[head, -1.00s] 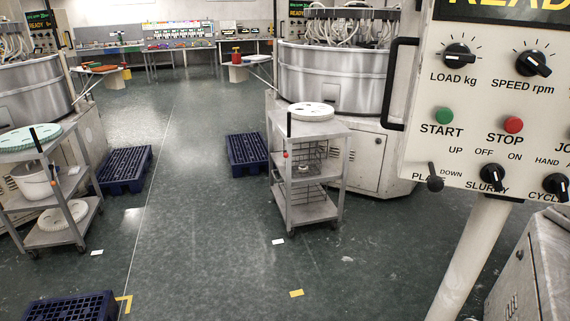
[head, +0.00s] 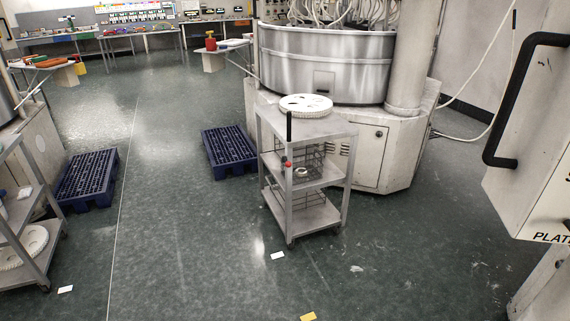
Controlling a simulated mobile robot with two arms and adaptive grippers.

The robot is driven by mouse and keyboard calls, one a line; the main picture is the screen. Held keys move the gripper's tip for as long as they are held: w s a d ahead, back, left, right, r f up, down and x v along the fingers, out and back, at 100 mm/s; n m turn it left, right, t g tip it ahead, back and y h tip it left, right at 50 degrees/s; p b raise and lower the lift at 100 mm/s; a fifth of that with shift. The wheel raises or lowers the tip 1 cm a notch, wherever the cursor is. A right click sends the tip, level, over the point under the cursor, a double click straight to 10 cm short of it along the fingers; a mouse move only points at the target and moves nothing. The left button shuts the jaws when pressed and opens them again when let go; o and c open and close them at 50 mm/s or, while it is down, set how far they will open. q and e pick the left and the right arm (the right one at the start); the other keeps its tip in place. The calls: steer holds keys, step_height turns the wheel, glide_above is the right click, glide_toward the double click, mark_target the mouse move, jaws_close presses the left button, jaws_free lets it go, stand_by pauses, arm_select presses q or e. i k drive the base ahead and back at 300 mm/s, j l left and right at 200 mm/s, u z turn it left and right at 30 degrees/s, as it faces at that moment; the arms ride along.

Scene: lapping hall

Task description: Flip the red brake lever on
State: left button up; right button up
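A small red knob (head: 283,164), which looks like the red brake lever's end, shows at the front left post of a grey metal cart (head: 322,129). The cart stands on the floor near the middle of the head view, some way off. A black upright handle (head: 289,127) rises at the same corner, just above the red knob. The knob is too small to tell how the lever is set. Neither of my grippers is in view.
A white control box (head: 530,185) with a black handle (head: 495,145) is close at right. A large round machine (head: 325,65) stands behind the cart. Blue pallets (head: 229,152) (head: 88,178) lie left. Another cart (head: 50,262) is at the left edge.

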mark_target(287, 164)
steer(key=j+z, duration=0.25)
steer(key=j, duration=0.65)
steer(key=i+u, duration=0.15)
steer(key=i, duration=0.95)
steer(key=i+l+u, duration=0.15)
steer(key=i, duration=0.95)
steer(key=j, duration=0.1)
